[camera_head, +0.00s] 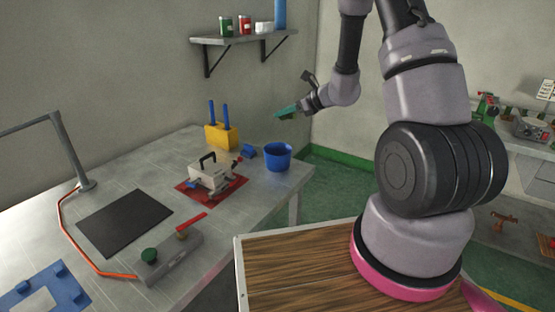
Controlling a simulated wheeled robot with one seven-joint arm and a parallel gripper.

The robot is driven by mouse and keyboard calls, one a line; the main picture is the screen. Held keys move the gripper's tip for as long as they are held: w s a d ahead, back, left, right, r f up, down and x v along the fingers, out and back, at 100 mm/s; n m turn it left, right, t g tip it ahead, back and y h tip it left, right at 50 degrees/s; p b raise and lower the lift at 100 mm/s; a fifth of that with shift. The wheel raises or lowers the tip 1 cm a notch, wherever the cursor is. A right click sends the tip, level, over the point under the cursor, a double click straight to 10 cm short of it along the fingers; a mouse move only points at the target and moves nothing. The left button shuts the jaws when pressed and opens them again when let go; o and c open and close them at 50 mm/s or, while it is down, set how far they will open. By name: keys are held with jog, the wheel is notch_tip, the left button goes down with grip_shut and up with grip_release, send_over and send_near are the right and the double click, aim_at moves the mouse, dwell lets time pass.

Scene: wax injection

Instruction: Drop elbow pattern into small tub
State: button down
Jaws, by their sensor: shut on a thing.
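My gripper (304,105) is up in the air at the upper middle, in front of the back wall. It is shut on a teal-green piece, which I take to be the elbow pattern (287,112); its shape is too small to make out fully. The small tub (278,158) is blue and stands upright near the table's right corner. The pattern shows above the tub in the picture, clear of its rim. How well it lines up with the tub in depth I cannot tell. The inside of the tub is mostly hidden.
Left of the tub are a small blue block (249,151), a yellow holder with blue handles (222,136) and a grey mold with a black handle on a red mat (229,194). A black mat (124,221) lies farther left. A wall shelf (240,39) hangs above.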

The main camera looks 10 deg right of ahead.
jog(key=shift+s+a+f+n+g+y, duration=0.3)
jog(key=shift+a+f+n, duration=0.2)
jog(key=shift+f, duration=1.2)
jog(key=shift+s+a+f+n+g+y, duration=0.3)
jog(key=shift+a+f, duration=0.2)
jog(key=shift+f, duration=1.25)
jog(key=shift+s+a+f+n+g+y, duration=0.2)
jog(key=shift+s+a+f+n+g, duration=0.25)
jog(key=shift+f, duration=1.25)
jog(key=shift+w, duration=0.1)
jog(key=shift+c, duration=2.2)
grip_release()
jog(key=shift+r, duration=0.1)
jog(key=v, duration=1)
jog(key=shift+s+d, duration=0.25)
